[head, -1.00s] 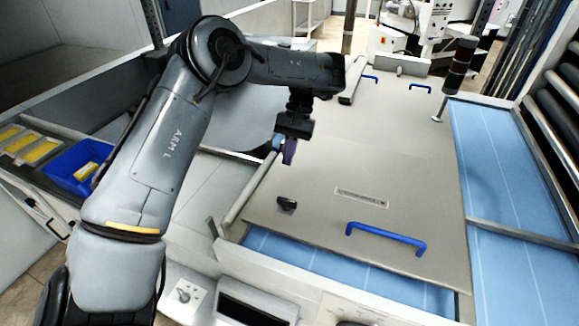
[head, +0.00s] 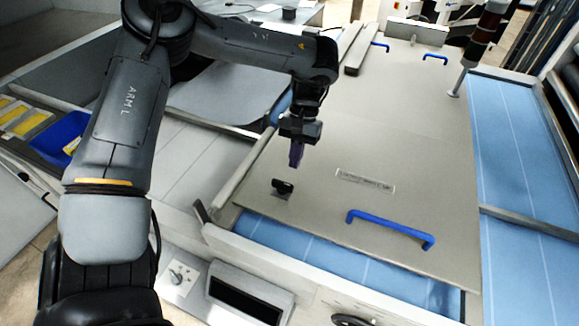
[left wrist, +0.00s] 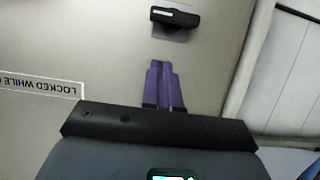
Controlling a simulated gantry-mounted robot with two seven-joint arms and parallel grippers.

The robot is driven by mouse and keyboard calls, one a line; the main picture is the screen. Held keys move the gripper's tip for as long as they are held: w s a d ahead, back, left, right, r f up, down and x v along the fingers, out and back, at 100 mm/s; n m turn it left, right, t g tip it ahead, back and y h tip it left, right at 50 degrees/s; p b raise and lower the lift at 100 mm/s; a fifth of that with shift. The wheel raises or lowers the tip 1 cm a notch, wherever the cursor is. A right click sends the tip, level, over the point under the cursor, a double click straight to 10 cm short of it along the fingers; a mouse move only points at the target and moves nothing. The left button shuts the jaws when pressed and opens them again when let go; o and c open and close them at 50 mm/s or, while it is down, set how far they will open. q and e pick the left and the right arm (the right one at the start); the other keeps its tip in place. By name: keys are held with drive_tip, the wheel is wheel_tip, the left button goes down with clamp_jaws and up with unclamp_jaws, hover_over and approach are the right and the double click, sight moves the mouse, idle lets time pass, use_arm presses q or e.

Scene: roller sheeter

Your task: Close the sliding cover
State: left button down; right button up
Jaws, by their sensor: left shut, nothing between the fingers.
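The sliding cover (head: 400,150) is a large grey-beige panel over a blue bed. It has a blue bar handle (head: 390,228) near its front edge and a printed label (head: 365,180). A small black latch (head: 283,187) sits on a light plate near its front left corner. My left gripper (head: 295,166) is above the cover, just behind the latch, with purple fingers pointing down. It is shut and empty. In the left wrist view the fingers (left wrist: 163,72) point toward the latch (left wrist: 175,17), with a gap between. My right gripper is not in view.
A strip of blue bed (head: 340,262) shows in front of the cover, bounded by the machine's front rail (head: 262,258). A signal post (head: 480,45) stands at the right. More blue bed (head: 505,130) lies to the right.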

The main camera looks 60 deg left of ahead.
use_arm(q)
drive_tip(key=shift+s+d+p, duration=0.4)
drive_tip(key=shift+s+d, duration=0.3)
drive_tip(key=shift+s, duration=0.15)
drive_tip(key=shift+s+d, duration=0.55)
drive_tip(key=shift+s, duration=0.15)
